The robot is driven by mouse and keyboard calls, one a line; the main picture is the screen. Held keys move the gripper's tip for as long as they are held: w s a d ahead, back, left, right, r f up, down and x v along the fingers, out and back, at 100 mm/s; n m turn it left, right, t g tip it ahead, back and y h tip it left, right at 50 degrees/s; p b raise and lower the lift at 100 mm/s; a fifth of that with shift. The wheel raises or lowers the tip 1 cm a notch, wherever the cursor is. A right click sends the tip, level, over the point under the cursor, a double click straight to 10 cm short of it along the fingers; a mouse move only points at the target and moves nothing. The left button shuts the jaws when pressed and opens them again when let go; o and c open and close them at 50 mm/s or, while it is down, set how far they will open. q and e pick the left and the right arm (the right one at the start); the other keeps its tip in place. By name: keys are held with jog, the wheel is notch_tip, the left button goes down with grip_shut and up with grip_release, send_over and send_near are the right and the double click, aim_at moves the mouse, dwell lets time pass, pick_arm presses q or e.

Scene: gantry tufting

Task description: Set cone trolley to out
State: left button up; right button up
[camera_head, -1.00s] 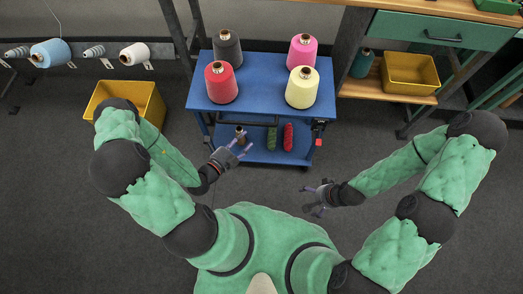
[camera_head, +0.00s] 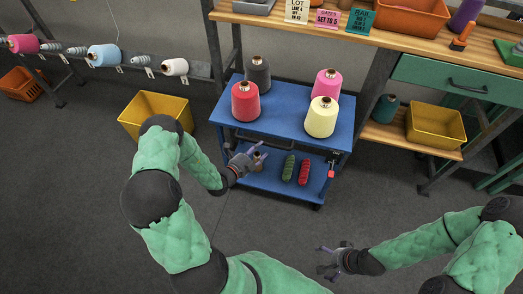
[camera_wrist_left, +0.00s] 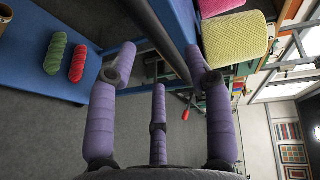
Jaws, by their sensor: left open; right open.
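The cone trolley (camera_head: 285,112) is a blue two-shelf cart with a grey, a red, a pink and a yellow cone on top. Its lower shelf (camera_head: 270,181) holds a green and a red yarn roll. My left gripper (camera_head: 256,156) is open at the trolley's front left, below the top shelf. In the left wrist view its purple fingers (camera_wrist_left: 160,72) are spread around a dark bar (camera_wrist_left: 162,35) along the trolley; contact is unclear. My right gripper (camera_head: 323,261) is open and empty, in front of the trolley and apart from it.
A yellow bin (camera_head: 155,110) stands on the floor left of the trolley. A wooden bench (camera_head: 395,40) with a green drawer (camera_head: 455,78) is behind and right. A low shelf (camera_head: 405,138) with a yellow bin is close on the right. The floor in front is clear.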

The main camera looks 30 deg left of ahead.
pick_arm(q)
jog(key=shift+x, duration=1.15)
grip_shut()
jog(key=shift+s+f, duration=0.1)
jog(key=shift+s, duration=0.05)
